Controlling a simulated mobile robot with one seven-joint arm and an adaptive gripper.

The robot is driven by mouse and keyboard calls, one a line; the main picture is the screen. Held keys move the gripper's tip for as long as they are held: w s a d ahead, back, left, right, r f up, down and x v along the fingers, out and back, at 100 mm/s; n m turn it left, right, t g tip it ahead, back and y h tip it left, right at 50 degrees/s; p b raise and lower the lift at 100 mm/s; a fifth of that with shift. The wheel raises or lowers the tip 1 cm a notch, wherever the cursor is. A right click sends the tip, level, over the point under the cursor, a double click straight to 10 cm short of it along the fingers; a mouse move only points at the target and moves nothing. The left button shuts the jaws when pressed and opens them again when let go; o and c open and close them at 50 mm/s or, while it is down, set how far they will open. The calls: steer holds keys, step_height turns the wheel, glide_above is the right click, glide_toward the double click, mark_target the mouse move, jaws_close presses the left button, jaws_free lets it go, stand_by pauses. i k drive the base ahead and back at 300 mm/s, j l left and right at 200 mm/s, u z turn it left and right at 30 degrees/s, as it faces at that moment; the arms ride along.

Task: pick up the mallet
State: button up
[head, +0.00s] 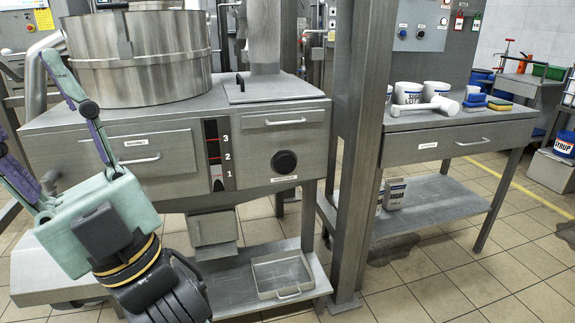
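The mallet (424,106) is white, with a thick head at its right end and a handle reaching left. My gripper (28,100) is at the lower left, large and close to the camera. Its two green and purple fingers point up and left and are spread apart, with nothing between them. It is far to the left of the mallet. The left finger is partly cut off by the picture edge.
A grey post (357,150) stands between the mixer (170,130) and the side table. A metal tray (284,276) sits on the mixer's lower shelf. Tiled floor is open at the front right.

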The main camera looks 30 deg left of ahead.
mark_target(448, 107)
steer(key=i+l+u, duration=0.2)
steer(key=i+l, duration=0.25)
steer(key=i+l+u, duration=0.2)
steer(key=i+l, duration=0.2)
steer(key=l, duration=0.2)
steer(key=i+l+u, duration=0.35)
steer(key=i+l, duration=0.35)
steer(key=i, duration=0.15)
steer(key=i+j, duration=0.15)
steer(key=i, duration=0.15)
steer(key=i+j, duration=0.2)
steer(key=i, duration=0.15)
